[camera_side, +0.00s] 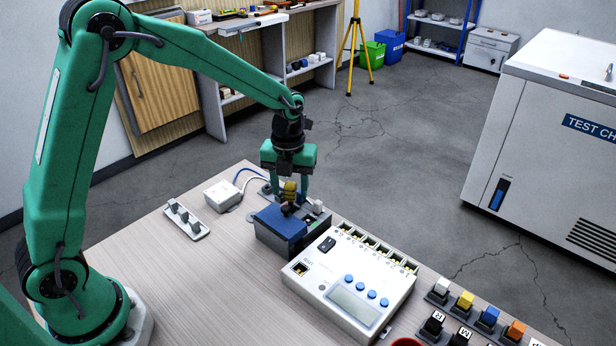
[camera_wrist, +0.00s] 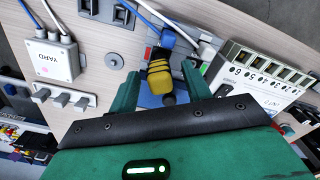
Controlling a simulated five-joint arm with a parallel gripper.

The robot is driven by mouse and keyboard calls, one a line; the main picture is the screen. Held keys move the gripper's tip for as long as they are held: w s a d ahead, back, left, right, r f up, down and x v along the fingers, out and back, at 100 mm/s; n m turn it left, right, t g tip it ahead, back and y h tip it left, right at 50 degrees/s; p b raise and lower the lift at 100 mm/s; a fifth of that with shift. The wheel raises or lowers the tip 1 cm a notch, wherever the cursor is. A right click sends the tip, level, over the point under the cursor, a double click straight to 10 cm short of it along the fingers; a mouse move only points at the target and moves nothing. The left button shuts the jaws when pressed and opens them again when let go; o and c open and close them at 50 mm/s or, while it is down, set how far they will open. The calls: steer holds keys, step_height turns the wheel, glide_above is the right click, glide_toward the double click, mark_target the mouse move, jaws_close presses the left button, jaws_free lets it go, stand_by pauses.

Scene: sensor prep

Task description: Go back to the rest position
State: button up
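My gripper (camera_side: 287,190) is low over the table, above a blue-topped dark box (camera_side: 278,222). Its two green fingers stand apart in the wrist view (camera_wrist: 160,78), one on each side of a yellow and black plug-like piece (camera_wrist: 159,74). Gaps show between the fingers and that piece, so the gripper looks open around it. The yellow piece also shows between the fingers in the side view (camera_side: 289,190). It seems to stand at the box; its lower end is hidden.
A white meter unit (camera_side: 352,280) with blue buttons stands close to the right of the box. A white cable box (camera_side: 222,195) and a switch strip (camera_side: 186,220) lie to the left. Several coloured plugs (camera_side: 464,303) stand at the front right. Bare table lies at the front left.

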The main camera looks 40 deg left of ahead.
steer(key=shift+o, duration=1.1)
